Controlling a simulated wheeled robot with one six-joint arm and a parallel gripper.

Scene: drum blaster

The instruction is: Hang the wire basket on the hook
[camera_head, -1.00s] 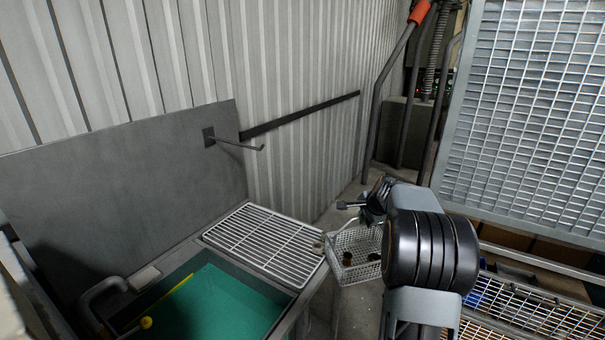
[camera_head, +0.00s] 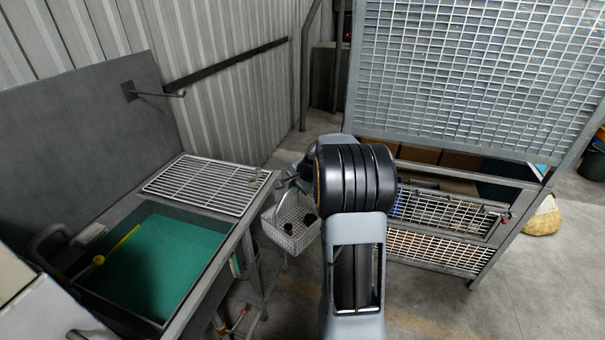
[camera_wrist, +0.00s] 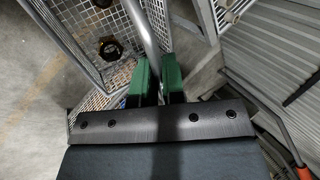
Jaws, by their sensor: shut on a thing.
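The wire basket (camera_head: 290,236) hangs from my gripper (camera_head: 296,184), right of the sink's drain rack and clear of it. It is a light wire mesh box with a few small dark round things inside. In the wrist view, the green fingers of my gripper (camera_wrist: 158,82) are shut on the basket's grey handle bar, and the mesh of the basket (camera_wrist: 78,38) shows at upper left. The hook (camera_head: 160,94) is a thin rod with an upturned tip, on a dark plate on the grey back panel. It is bare and lies left of and beyond the basket.
The drain rack (camera_head: 206,186) adjoins a sink with a green bottom (camera_head: 160,262) and a yellow-handled tool. A dark rail (camera_head: 228,62) runs along the corrugated wall. A tall mesh panel (camera_head: 480,75) and a wire shelf (camera_head: 440,250) stand right of my arm.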

